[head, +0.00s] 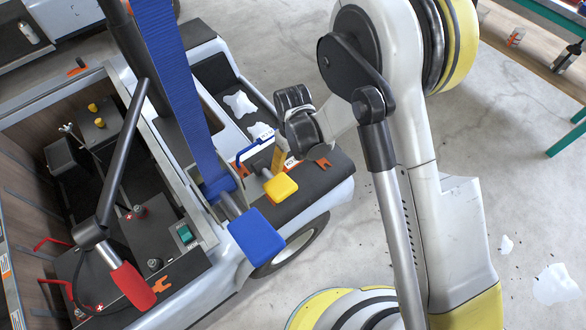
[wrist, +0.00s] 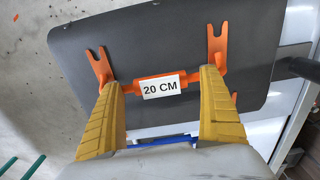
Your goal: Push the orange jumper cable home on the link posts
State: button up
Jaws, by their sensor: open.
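An orange jumper piece (wrist: 122,88) with forked ends and a white "20 CM" label lies on the dark pad (wrist: 150,40) of the cart. In the wrist view one fork points up at left and one at upper right. My gripper (wrist: 161,80) is open, its yellow fingers on either side of the label; contact cannot be told. In the head view an orange fork (head: 324,163) shows beside my gripper (head: 279,163). Two yellow-capped posts (head: 97,115) stand on a dark block in the cart's open bay; I cannot tell whether these are the link posts.
A blue pedal-like pad (head: 256,234) and a yellow pad (head: 281,187) stick out near the dark pad. Another orange fork (head: 160,284) lies by a battery terminal.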

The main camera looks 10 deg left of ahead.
notch_tip(320, 180, down, 3)
jog(key=shift+r+b, duration=0.1)
jog(key=shift+b, duration=0.35)
jog(key=shift+r, duration=0.1)
jog(key=c, duration=1.6)
